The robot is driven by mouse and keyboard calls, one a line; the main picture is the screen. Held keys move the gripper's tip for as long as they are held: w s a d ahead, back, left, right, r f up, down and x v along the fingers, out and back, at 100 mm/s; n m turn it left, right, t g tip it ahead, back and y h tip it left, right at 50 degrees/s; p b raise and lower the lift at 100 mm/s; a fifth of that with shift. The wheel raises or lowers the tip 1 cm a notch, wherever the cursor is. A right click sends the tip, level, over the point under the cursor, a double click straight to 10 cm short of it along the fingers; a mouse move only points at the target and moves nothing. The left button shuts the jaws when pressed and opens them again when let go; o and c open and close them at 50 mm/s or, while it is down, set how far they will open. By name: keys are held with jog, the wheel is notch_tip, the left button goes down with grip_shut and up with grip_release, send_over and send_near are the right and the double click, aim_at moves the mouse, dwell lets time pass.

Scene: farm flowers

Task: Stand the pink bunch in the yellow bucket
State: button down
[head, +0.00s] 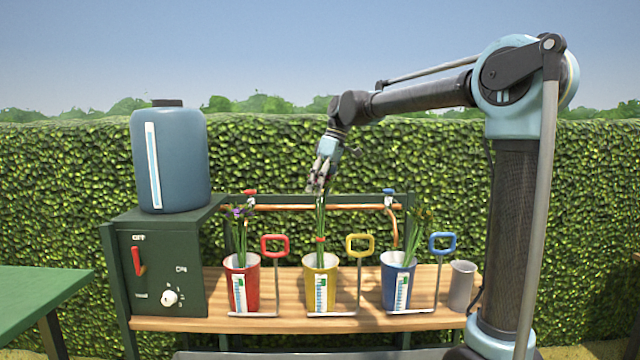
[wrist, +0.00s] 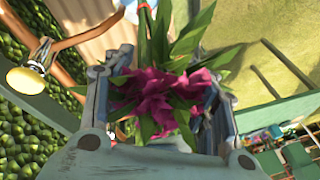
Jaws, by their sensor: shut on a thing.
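The pink bunch (wrist: 158,95) shows magenta blooms and green leaves between the fingers in the wrist view. In the head view its green stems (head: 320,215) hang nearly upright below my gripper, with a red band low on them. The yellow bucket (head: 308,284) stands in the middle of the wooden bench. The lower stem ends reach into its mouth; whether they touch the bottom is hidden. My gripper (head: 319,184) is shut on the bunch, well above the bucket, and also fills the lower wrist view (wrist: 160,105).
A red bucket (head: 252,285) with purple flowers stands left, and a blue bucket (head: 389,283) with flowers stands right. Upright handles in red, yellow (head: 360,243) and blue stand beside the buckets. A grey cup (head: 460,287) is at the bench's right end. A copper pipe (head: 300,207) runs behind.

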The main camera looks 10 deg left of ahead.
aim_at(318, 212)
jog(key=shift+f, duration=3.25)
jog(key=c, duration=0.6)
grip_release()
jog(key=v, duration=1.1)
jog(key=shift+w+d+r, duration=0.1)
jog(key=shift+r, duration=0.3)
